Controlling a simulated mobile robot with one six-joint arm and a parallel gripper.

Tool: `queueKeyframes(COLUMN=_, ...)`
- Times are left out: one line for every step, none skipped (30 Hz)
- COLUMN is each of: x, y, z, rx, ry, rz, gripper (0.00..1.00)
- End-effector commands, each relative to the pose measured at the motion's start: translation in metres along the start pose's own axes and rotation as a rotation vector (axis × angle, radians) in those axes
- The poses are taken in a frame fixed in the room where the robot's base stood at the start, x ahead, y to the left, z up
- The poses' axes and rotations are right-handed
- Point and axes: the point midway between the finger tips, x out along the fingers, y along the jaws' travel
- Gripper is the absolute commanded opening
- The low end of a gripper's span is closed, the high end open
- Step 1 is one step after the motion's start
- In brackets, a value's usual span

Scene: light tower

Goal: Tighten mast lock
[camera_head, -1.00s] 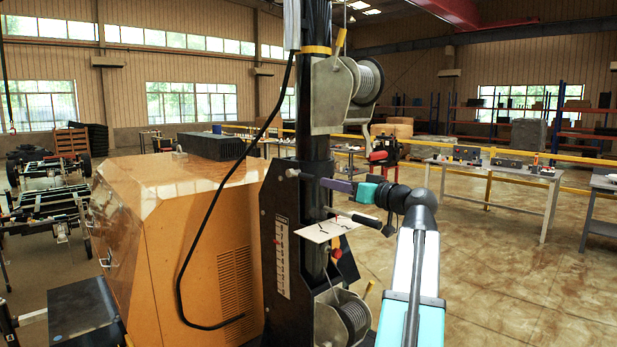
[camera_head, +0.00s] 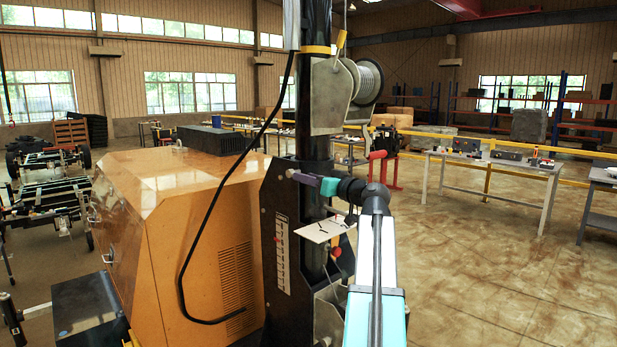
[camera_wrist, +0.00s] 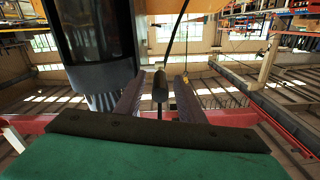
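The black mast (camera_head: 315,130) stands upright in the middle of the head view. It also shows at the upper left of the wrist view (camera_wrist: 92,40). A small grey and reddish part at the mast's side, seemingly the mast lock (camera_head: 292,173), sits level with my gripper (camera_head: 305,180). In the wrist view my gripper (camera_wrist: 158,95) has its two fingers spread apart. A dark rounded bar end, probably the lock handle (camera_wrist: 160,86), stands between them with a gap on each side. The head view does not show whether the fingers touch it.
An orange generator housing (camera_head: 185,215) stands left of the mast. A winch with a cable drum (camera_head: 366,82) is above my gripper. A white marked plate (camera_head: 322,230) sticks out just below my arm. A black cable (camera_head: 222,180) hangs over the housing.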

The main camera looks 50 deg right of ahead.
Motion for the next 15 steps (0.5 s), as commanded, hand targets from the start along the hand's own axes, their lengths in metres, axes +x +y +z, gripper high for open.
queueKeyframes(x=0.001, y=-0.0001, z=0.0001, rx=0.0, ry=0.0, rz=0.0, gripper=0.36)
queueKeyframes(x=0.0011, y=-0.0001, z=0.0002, rx=0.0, ry=0.0, rz=0.0, gripper=0.36)
queueKeyframes(x=0.0012, y=-0.0001, z=0.0004, rx=0.0, ry=0.0, rz=0.0, gripper=0.36)
queueKeyframes(x=0.0011, y=-0.0001, z=0.0005, rx=0.0, ry=0.0, rz=0.0, gripper=0.36)
queueKeyframes(x=0.0011, y=-0.0001, z=0.0005, rx=0.0, ry=0.0, rz=0.0, gripper=0.36)
queueKeyframes(x=0.001, y=-0.0001, z=0.0005, rx=0.0, ry=0.0, rz=0.0, gripper=0.36)
queueKeyframes(x=0.001, y=-0.0001, z=0.0005, rx=0.0, ry=0.0, rz=0.0, gripper=0.36)
queueKeyframes(x=0.001, y=-0.0001, z=0.0005, rx=0.0, ry=0.0, rz=0.0, gripper=0.36)
queueKeyframes(x=0.0009, y=-0.0002, z=0.0004, rx=0.0, ry=0.0, rz=0.0, gripper=0.31)
queueKeyframes(x=0.0009, y=-0.0002, z=0.0004, rx=0.0, ry=0.0, rz=0.0, gripper=0.26)
queueKeyframes(x=0.0009, y=-0.0002, z=0.0004, rx=0.0, ry=0.0, rz=0.0, gripper=0.2)
queueKeyframes(x=0.0009, y=-0.0002, z=0.0004, rx=0.0, ry=0.0, rz=0.0, gripper=0.14)
queueKeyframes(x=0.0009, y=-0.0002, z=0.0004, rx=0.0, ry=0.0, rz=0.0, gripper=0.09)
queueKeyframes(x=0.0009, y=-0.0002, z=0.0004, rx=0.0, ry=0.0, rz=0.0, gripper=0.04)
queueKeyframes(x=0.0009, y=-0.0002, z=0.0003, rx=0.0, ry=0.0, rz=0.0, gripper=0.0)
